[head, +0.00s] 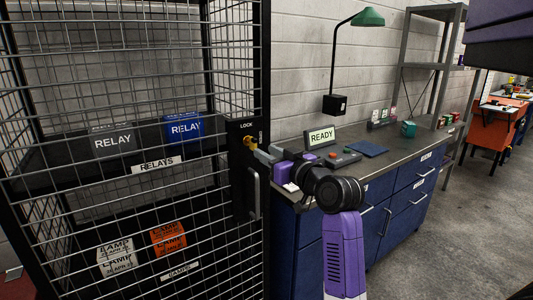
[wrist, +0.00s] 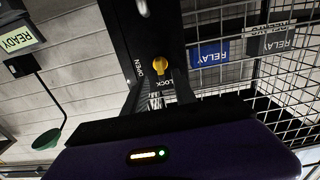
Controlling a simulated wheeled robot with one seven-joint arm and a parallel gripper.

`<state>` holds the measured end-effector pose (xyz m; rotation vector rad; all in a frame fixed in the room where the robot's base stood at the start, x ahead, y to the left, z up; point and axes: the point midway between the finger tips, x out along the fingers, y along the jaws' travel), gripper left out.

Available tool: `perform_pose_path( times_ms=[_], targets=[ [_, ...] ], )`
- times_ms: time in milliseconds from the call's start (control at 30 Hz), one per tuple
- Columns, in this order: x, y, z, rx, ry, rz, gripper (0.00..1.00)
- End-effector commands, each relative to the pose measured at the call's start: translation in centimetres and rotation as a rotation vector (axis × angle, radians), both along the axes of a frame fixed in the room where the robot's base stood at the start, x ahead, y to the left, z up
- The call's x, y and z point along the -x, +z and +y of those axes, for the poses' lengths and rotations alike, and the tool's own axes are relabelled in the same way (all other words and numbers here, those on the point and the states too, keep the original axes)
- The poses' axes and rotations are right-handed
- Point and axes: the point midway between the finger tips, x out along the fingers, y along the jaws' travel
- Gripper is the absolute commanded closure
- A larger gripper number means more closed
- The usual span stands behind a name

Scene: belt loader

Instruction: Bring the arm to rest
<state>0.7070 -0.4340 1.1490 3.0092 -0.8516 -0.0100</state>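My arm reaches across the head view to the wire cage's latch plate. My gripper (head: 264,153) is close in front of the plate, beside the yellow lock knob (head: 249,142). In the wrist view the two dark fingers of my gripper (wrist: 159,88) stand apart with nothing between them. Whether a finger touches the knob, I cannot tell.
A blue workbench (head: 400,205) with a READY sign (head: 321,136) and a green lamp (head: 368,17) stands to the right. The floor (head: 450,230) at right is clear.

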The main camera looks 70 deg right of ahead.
Motion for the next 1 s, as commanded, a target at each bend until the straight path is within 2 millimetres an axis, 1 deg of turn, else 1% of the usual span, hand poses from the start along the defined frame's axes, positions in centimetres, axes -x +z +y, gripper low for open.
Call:
perform_pose_path(
  times_ms=[433,567,633,700,767,867,967,1000],
  targets=[
    [0.0,0.2,-0.1,-0.004,-0.003,-0.013,0.67],
    [0.6,1.9,-0.8,0.015,-0.042,-0.080,0.67],
    [1.3,3.6,-1.2,0.042,-0.076,-0.138,0.67],
    [2.2,4.0,-1.2,0.062,-0.114,-0.186,0.67],
    [2.6,3.5,-0.6,0.071,-0.134,-0.215,0.67],
    [2.8,2.1,0.9,0.079,-0.149,-0.243,0.67],
    [2.9,0.2,2.9,0.082,-0.151,-0.259,0.67],
    [2.9,-0.7,4.0,0.081,-0.146,-0.263,0.67]
  ],
)
